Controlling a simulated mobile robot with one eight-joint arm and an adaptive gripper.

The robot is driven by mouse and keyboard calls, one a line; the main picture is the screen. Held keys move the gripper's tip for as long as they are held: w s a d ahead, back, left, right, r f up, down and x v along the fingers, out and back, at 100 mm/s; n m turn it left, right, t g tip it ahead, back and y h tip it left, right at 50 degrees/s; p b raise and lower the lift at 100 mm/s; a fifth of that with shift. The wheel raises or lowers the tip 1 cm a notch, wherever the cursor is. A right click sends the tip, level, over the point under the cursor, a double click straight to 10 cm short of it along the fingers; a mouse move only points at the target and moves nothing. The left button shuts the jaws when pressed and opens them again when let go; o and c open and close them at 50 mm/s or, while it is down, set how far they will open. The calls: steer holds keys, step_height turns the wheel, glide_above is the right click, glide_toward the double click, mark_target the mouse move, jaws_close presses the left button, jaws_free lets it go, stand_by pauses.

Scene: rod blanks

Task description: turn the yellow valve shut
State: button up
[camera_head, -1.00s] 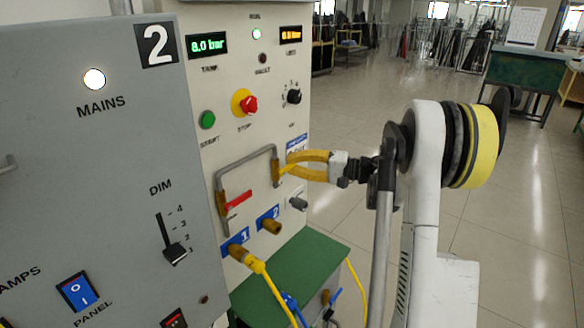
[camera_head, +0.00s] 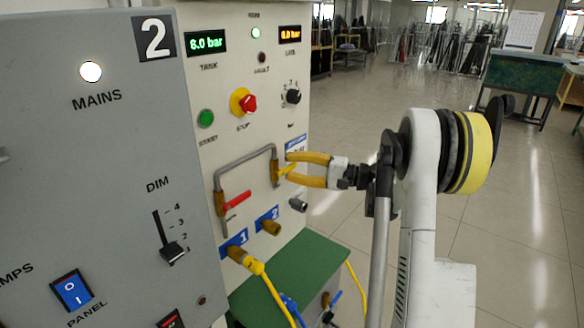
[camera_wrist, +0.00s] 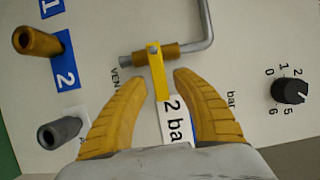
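The yellow valve is a flat yellow lever (camera_wrist: 157,72) on a brass body (camera_wrist: 172,50) at the end of a grey bent pipe (camera_head: 245,158). In the wrist view the lever points crosswise to the pipe, towards my gripper. In the head view the lever (camera_head: 285,170) sticks out to the right of the pipe's right leg. My gripper (camera_head: 289,167) is open, its yellow fingers either side of the lever. In the wrist view my gripper (camera_wrist: 161,79) shows gaps between both fingers and the lever.
A red lever (camera_head: 236,201) sits on the pipe's left leg. Brass outlets 1 (camera_head: 238,254) and 2 (camera_head: 271,227) and a grey outlet (camera_head: 298,204) stick out below. A red stop button (camera_head: 248,103) and black knob (camera_head: 293,96) are above. Open floor lies right.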

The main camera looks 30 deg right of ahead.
steer(key=shift+d, duration=0.1)
steer(key=v, duration=1.2)
steer(key=s+a+n+g+h, duration=0.2)
steer(key=a+g+h, duration=0.3)
steer(key=a, duration=1.8)
steer(key=s+a+f+n+h, duration=0.2)
steer(key=s+a+n+h, duration=0.1)
steer(key=s, duration=0.6)
steer(key=s+a+f+n+g+h, duration=0.1)
steer(key=s+a+n+h, duration=0.3)
steer(key=s, duration=0.5)
steer(key=shift+a+f+n, duration=0.3)
steer(key=shift+a+f, duration=0.1)
steer(key=shift+f, duration=0.45)
